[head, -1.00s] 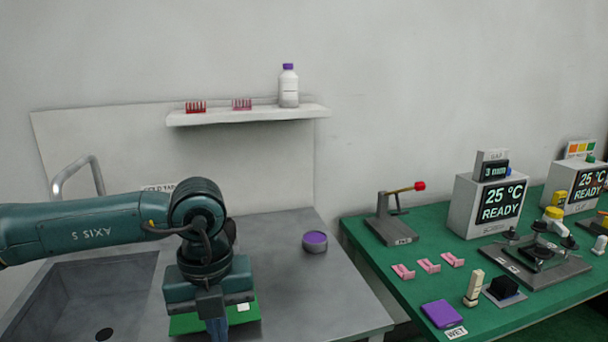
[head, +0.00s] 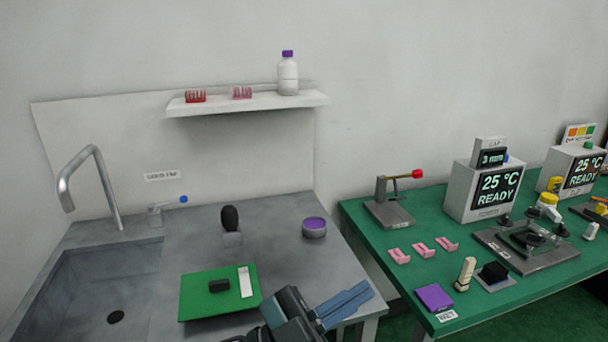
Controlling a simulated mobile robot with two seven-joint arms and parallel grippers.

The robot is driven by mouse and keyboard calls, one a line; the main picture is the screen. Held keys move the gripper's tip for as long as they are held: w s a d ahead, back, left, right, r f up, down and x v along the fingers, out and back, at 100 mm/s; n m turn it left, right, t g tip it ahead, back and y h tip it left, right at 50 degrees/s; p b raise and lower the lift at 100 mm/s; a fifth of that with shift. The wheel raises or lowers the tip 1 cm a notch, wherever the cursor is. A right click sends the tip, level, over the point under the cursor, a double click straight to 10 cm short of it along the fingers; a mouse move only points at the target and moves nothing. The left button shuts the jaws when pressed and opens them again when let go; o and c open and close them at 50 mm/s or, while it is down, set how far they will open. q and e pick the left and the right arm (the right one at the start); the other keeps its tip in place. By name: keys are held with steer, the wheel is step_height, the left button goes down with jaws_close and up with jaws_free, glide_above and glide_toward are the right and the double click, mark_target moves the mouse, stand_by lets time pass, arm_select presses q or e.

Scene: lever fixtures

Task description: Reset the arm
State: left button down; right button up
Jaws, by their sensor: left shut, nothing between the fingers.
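My left gripper (head: 358,297) is at the bottom middle of the head view. Its blue fingers are shut and empty, pointing up and right over the grey counter's front right corner. It is apart from the fixtures. A lever fixture (head: 389,210) with a red-tipped arm stands at the back left of the green table; its arm sticks out to the right, roughly level. My right gripper is not in view.
The grey counter (head: 280,258) holds a green mat (head: 191,299), a dark knob on a block (head: 231,222) and a purple-topped round tin (head: 315,226). A sink is on the left, a shelf (head: 250,103) above. The green table (head: 360,228) holds several fixtures and two display boxes.

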arm_select(q)
steer(key=w+a+f+n+t+y+p, duration=0.1)
steer(key=w+a+f+n+t+y, duration=0.3)
steer(key=a+f+n+t+y, duration=0.45)
steer(key=s+a+f+n+g+y, duration=0.1)
steer(key=s+a+f+n+y, duration=0.2)
steer(key=f, duration=0.4)
steer(key=s+a+f+n+g+y+p, duration=0.1)
steer(key=s+a+f+n+g+y, duration=0.1)
steer(key=s+a+f+n+y, duration=0.1)
steer(key=s+a+f+n+g+y+p, duration=0.1)
steer(key=s+a+f+n+g+y, duration=0.1)
steer(key=f, duration=0.8)
steer(key=s+a+n+y, duration=0.1)
steer(key=s+a+y, duration=0.1)
steer(key=s+a, duration=0.1)
steer(key=shift+s+a+f+n, duration=0.35)
steer(key=shift+s+a, duration=0.05)
steer(key=shift+y, duration=0.25)
